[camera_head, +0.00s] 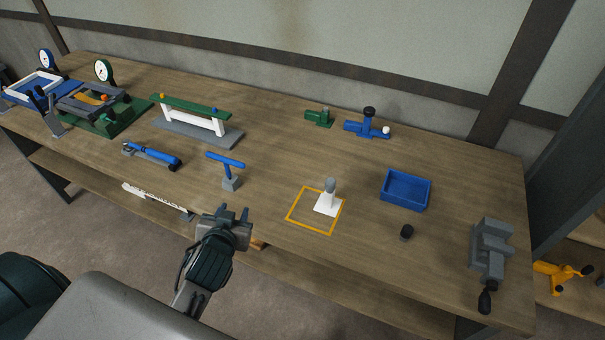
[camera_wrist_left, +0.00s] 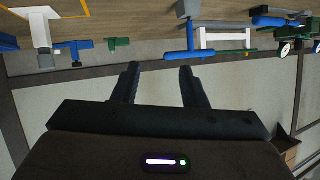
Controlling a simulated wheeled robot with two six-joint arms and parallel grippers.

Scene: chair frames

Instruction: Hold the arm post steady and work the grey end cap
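A white post on a square white base (camera_head: 325,209) stands upright inside a yellow outline on the bench, with a grey end cap (camera_head: 330,184) on its top. In the left wrist view, which is upside down, the white post (camera_wrist_left: 40,27) shows at the upper left. My left gripper (camera_head: 234,212) is at the bench's front edge, left of the post and apart from it. Its two fingers (camera_wrist_left: 158,84) are spread with nothing between them. My right gripper is in neither view.
A blue T-shaped stand (camera_head: 226,164) is behind my left gripper. A blue tray (camera_head: 405,190), a small dark cylinder (camera_head: 407,232) and a grey vise (camera_head: 490,250) are to the right. A green-topped white frame (camera_head: 190,118) is at the back left. Bench around the yellow outline is mostly clear.

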